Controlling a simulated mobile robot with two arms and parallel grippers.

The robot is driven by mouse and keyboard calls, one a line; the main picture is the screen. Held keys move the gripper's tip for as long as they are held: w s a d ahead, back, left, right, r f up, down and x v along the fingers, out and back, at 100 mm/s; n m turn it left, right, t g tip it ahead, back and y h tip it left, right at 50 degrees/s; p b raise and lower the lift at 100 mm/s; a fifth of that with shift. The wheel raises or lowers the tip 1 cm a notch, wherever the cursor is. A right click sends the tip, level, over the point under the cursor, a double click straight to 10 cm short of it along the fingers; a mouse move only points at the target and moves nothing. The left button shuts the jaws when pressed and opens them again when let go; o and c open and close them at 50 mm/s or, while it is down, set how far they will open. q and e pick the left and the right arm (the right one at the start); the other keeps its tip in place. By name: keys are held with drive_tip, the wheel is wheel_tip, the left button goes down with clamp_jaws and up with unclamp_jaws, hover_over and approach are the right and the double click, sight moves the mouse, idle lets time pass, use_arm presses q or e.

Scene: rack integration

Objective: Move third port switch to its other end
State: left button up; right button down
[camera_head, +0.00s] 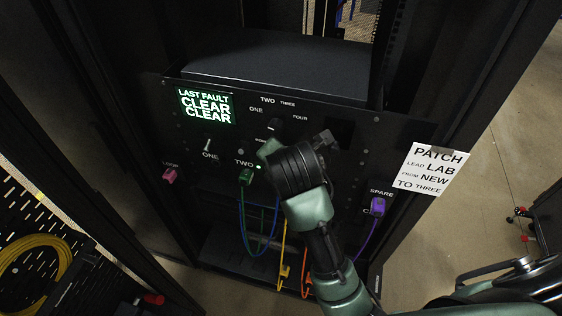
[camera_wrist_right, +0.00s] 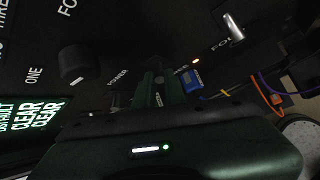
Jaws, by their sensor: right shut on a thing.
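The third port switch is hidden by my right gripper (camera_head: 268,148) in the head view, and I cannot make out its lever. In the right wrist view my right gripper (camera_wrist_right: 160,82) points at the dark panel. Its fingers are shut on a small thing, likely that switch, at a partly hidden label. A silvery toggle switch (camera_wrist_right: 235,27) stands beside a label that starts "FO". The switch at port ONE (camera_head: 207,145) is a small light lever above its label. My left gripper is not in view.
A lit display (camera_head: 206,107) reads "LAST FAULT CLEAR CLEAR". A dark rotary knob (camera_head: 276,125) sits close above my right gripper. Blue, yellow, orange and purple cables (camera_head: 363,232) hang below the panel. A paper note (camera_head: 432,168) is at the right.

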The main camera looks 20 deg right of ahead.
idle(0.4)
drive_tip(key=c, duration=1.5)
unclamp_jaws()
drive_tip(key=shift+r, duration=0.1)
drive_tip(key=v, duration=0.7)
drive_tip(key=shift+s+r+b, duration=0.15)
drive_tip(key=shift+r+b, duration=0.1)
drive_tip(key=shift+b, duration=0.15)
